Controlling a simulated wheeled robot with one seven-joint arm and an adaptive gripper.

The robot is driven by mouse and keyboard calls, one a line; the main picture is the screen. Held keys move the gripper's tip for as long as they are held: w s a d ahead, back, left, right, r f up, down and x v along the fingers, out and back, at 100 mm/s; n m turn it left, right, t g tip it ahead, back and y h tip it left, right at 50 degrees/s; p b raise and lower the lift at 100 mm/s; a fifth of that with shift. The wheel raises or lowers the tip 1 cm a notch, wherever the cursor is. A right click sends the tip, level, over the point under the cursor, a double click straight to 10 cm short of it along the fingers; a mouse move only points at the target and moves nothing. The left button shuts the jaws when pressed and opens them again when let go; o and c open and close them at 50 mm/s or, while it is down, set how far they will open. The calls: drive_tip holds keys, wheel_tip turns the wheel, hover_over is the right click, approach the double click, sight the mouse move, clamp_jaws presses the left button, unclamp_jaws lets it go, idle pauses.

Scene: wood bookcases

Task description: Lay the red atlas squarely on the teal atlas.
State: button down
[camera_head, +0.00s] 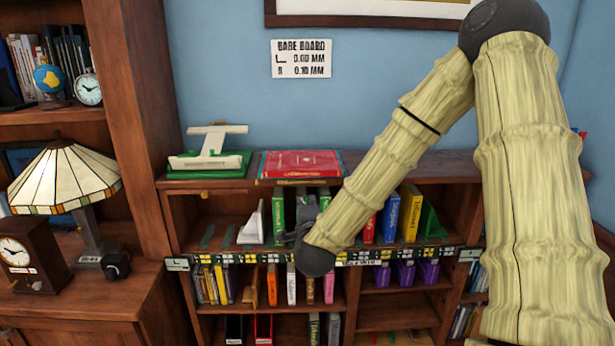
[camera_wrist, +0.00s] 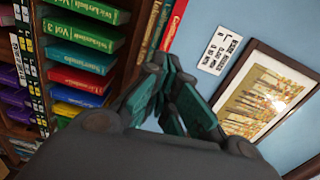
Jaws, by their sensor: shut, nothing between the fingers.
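The red atlas (camera_head: 301,162) lies flat on top of the low bookcase, in the head view. The teal atlas shows as a narrow teal edge (camera_head: 262,166) beneath it, at its left and right sides; the red one looks roughly in line with it. The red spine (camera_wrist: 177,22) also shows at the top of the wrist view. My gripper (camera_wrist: 166,85) is shut and empty, with its teal fingers together. In the head view it is largely hidden by my own wrist, in front of the upper shelf and below the atlases.
A white balance-like stand (camera_head: 208,150) on a green base stands left of the atlases. Upright books, including a yellow one (camera_head: 411,214), and a white bookend (camera_head: 252,223) fill the upper shelf. A lamp (camera_head: 66,180) and clock (camera_head: 30,258) stand at left. The bookcase top right of the atlases is partly hidden by my arm.

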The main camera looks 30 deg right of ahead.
drive_tip(key=r+m, duration=0.1)
drive_tip(key=r, duration=0.1)
drive_tip(key=p, duration=0.6)
approach(306, 172)
drive_tip(key=x, duration=0.5)
drive_tip(key=shift+w+d+h, duration=0.3)
drive_tip(key=shift+w+d, duration=0.2)
drive_tip(key=shift+w, duration=0.4)
drive_tip(key=shift+w, duration=0.1)
